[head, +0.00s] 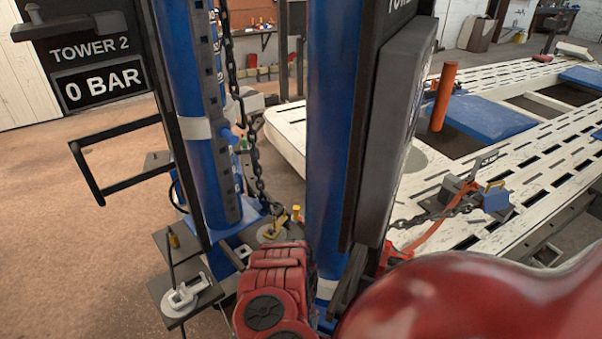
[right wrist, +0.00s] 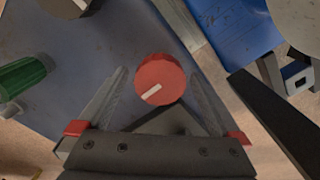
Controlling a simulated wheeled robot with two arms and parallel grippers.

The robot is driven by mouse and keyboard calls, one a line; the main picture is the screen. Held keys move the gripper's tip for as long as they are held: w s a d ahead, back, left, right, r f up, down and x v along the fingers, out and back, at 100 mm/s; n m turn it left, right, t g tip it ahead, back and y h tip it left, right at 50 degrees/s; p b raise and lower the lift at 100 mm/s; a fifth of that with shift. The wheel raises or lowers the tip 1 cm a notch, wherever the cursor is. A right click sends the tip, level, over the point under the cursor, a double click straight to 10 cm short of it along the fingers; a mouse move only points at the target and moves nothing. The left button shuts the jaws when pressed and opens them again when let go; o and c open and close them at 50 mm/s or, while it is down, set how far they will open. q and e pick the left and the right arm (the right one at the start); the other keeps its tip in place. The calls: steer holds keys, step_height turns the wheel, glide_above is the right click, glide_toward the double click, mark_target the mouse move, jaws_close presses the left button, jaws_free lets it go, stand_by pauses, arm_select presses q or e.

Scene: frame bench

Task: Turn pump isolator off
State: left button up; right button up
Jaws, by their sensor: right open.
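A round red knob (right wrist: 160,79) with a white pointer mark shows in the right wrist view, on a blue-grey panel (right wrist: 105,55). The mark slants from lower left to upper right. No label is readable, so I cannot tell from lettering that it is the pump isolator. My right gripper (right wrist: 155,74) is open, with one finger on each side of the knob. Gaps show between the fingers and the knob in the picture; depth is hard to judge. In the head view my red arm hides the right gripper. My left gripper is not in view.
In the head view, blue posts (head: 335,120), a hanging chain (head: 256,165) and a dark "TOWER 2, 0 BAR" display (head: 100,85) stand close. A white slotted frame bench (head: 500,150) is at right.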

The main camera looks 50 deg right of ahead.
steer(key=c, duration=1.3)
steer(key=shift+n, duration=0.4)
steer(key=n, duration=0.3)
steer(key=shift+n, duration=0.3)
steer(key=n, duration=0.4)
steer(key=shift+n, duration=0.3)
steer(key=n, duration=0.4)
steer(key=shift+a+n, duration=0.1)
steer(key=shift+n, duration=2.4)
